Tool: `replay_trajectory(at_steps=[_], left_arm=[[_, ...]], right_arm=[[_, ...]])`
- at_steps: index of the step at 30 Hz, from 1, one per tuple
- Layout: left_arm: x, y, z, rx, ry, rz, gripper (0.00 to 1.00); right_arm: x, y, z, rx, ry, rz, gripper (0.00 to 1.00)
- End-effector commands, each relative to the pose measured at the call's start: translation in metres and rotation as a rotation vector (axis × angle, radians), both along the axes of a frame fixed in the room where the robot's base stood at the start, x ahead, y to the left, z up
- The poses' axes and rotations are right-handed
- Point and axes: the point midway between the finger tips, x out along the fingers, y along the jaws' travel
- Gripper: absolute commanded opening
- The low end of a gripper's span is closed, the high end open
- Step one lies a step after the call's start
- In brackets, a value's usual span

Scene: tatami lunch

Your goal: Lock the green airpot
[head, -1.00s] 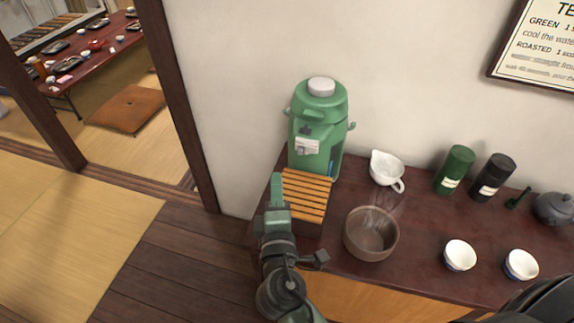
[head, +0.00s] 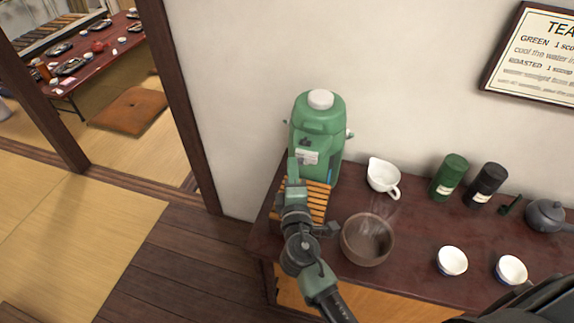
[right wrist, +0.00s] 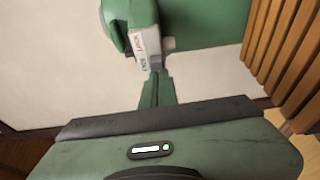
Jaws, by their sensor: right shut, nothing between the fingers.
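The green airpot (head: 322,117) stands upright at the left end of the dark red counter, against the wall, with a pale round knob on top. A white label panel (head: 307,157) is on its front; the label also shows close up in the right wrist view (right wrist: 146,42). My right gripper (head: 292,170) is shut and empty in front of the airpot, just below the label panel. In the right wrist view its closed fingertips (right wrist: 157,74) are just under the small grey part below the label; I cannot tell whether they touch. My left gripper is not in view.
A slatted wooden drip tray (head: 318,200) lies under my right gripper. A brown bowl (head: 367,240), a white spouted cup (head: 383,177), green and black canisters (head: 450,177), a teapot (head: 546,215) and white cups (head: 452,261) stand to the right on the counter (head: 415,218).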

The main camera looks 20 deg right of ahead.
Motion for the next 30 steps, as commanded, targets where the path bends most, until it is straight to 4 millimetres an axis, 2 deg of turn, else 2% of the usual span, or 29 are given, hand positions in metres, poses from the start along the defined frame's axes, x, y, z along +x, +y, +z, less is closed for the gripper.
replay_trajectory(at_steps=[8, 15, 25, 30], left_arm=[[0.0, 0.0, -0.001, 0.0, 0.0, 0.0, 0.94], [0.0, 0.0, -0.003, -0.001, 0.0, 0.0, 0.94], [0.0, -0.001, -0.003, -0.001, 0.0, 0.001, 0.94], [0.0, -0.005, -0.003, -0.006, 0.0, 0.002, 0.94]], right_arm=[[-0.002, -0.002, -0.001, -0.001, 0.0, 0.0, 0.0], [-0.016, -0.023, 0.0, -0.003, 0.0, 0.001, 0.0], [-0.015, -0.024, 0.0, -0.002, 0.0, -0.002, 0.0], [-0.007, -0.027, 0.0, -0.001, -0.002, -0.002, 0.0]])
